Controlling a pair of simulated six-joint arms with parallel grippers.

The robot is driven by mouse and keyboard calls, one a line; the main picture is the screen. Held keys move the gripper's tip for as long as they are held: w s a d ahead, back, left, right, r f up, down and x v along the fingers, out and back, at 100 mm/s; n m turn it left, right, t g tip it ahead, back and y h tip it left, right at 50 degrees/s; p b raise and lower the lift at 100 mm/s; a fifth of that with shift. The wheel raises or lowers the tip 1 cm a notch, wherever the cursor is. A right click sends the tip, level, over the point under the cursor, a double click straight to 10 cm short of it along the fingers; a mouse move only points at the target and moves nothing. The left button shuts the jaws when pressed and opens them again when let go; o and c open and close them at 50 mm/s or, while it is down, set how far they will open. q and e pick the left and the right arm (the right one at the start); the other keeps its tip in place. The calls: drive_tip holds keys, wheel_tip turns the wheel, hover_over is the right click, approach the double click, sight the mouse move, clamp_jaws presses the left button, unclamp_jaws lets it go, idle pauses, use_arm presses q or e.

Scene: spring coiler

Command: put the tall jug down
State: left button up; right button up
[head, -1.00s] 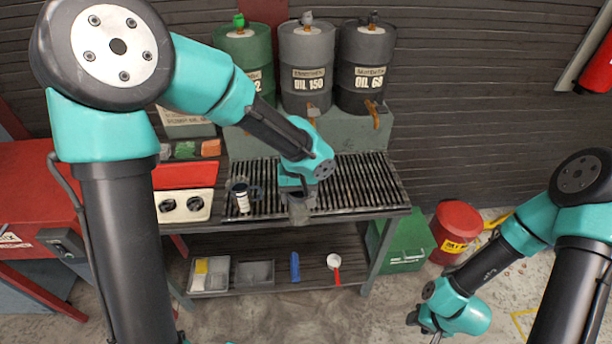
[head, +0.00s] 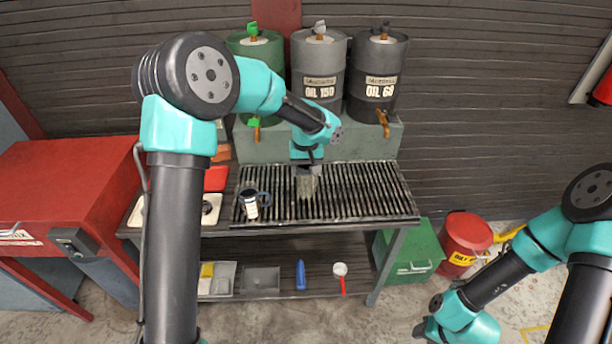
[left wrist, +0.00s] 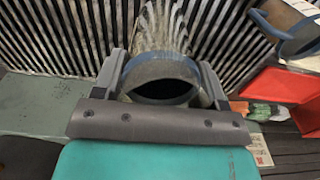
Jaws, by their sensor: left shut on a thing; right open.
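My left gripper (head: 308,170) is shut on a grey jug (head: 307,187) over the slatted grate (head: 365,192). In the left wrist view the jug's round rim and dark opening (left wrist: 162,82) show between the two fingers (left wrist: 163,92). I cannot tell whether its base touches the grate. A second jug with a white label and dark handle (head: 251,206) stands on the grate to the left; part of it shows in the left wrist view (left wrist: 298,32). My right gripper (head: 424,330) is open, low at the right, away from the bench.
Oil drums (head: 320,75) with taps stand behind the grate on a grey-green block (head: 352,142). A red tray (head: 216,178) lies left of the grate. The grate's right half is clear. A lower shelf (head: 335,255) holds small items.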

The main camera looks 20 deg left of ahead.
use_arm(q)
drive_tip(key=shift+w, duration=0.1)
drive_tip(key=shift+w+a, duration=0.15)
drive_tip(key=shift+w, duration=0.25)
drive_tip(key=shift+f, duration=1.8)
drive_tip(key=shift+s+f, duration=0.1)
drive_tip(key=o, duration=1.3)
drive_tip(key=shift+c, duration=0.2)
wheel_tip(320, 180, up, 12)
